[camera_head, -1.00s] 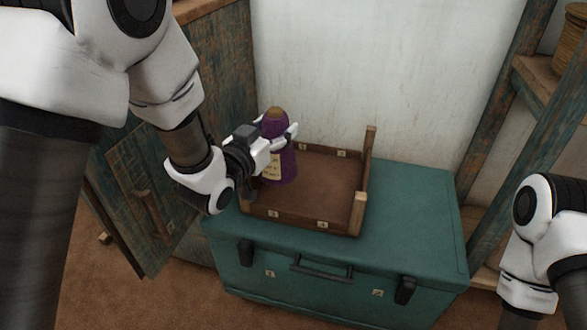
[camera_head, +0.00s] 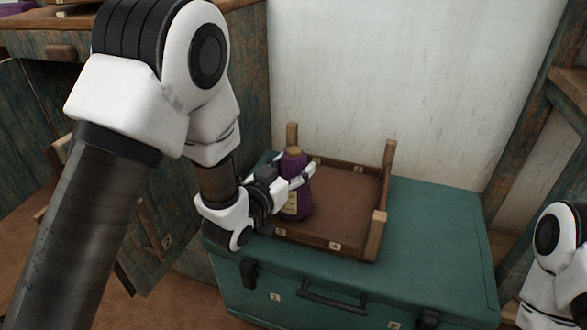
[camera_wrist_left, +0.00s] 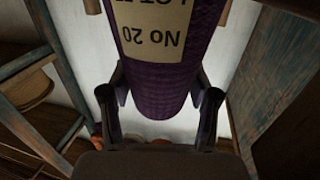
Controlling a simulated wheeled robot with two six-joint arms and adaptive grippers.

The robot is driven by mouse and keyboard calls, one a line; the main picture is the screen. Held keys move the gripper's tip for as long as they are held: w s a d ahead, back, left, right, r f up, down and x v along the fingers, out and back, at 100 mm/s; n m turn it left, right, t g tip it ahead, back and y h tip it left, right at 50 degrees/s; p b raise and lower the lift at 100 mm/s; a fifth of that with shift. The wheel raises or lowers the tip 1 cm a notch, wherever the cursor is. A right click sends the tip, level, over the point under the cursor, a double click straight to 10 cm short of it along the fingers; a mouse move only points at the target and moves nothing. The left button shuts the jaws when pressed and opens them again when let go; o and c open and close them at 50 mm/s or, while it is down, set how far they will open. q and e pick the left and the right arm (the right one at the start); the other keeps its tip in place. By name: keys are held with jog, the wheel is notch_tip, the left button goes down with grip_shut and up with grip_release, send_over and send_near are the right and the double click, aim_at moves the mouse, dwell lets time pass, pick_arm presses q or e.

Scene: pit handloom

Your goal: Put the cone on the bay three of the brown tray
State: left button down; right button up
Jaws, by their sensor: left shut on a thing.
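The purple cone (camera_head: 304,199), with a brown tip and a pale label, stands upright over the left part of the brown tray (camera_head: 372,238). My left gripper (camera_head: 300,176) is shut on the cone, its fingers around the upper body. In the left wrist view the cone (camera_wrist_left: 158,88) fills the middle between the two fingers, its label reading "No 20" upside down. The tray's front edge bears small tags, one at the front left near the cone's base. I cannot tell whether the cone's base touches the tray floor. My right gripper is out of view.
The tray sits on a teal trunk (camera_head: 440,235) with a handle and latches in front. The tray's right part is empty. A wooden cabinet (camera_head: 240,90) stands at left, a wooden shelf frame (camera_head: 530,130) at right.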

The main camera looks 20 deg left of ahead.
pick_arm(q)
jog(key=shift+f, duration=0.15)
jog(key=shift+c, duration=1.3)
grip_release()
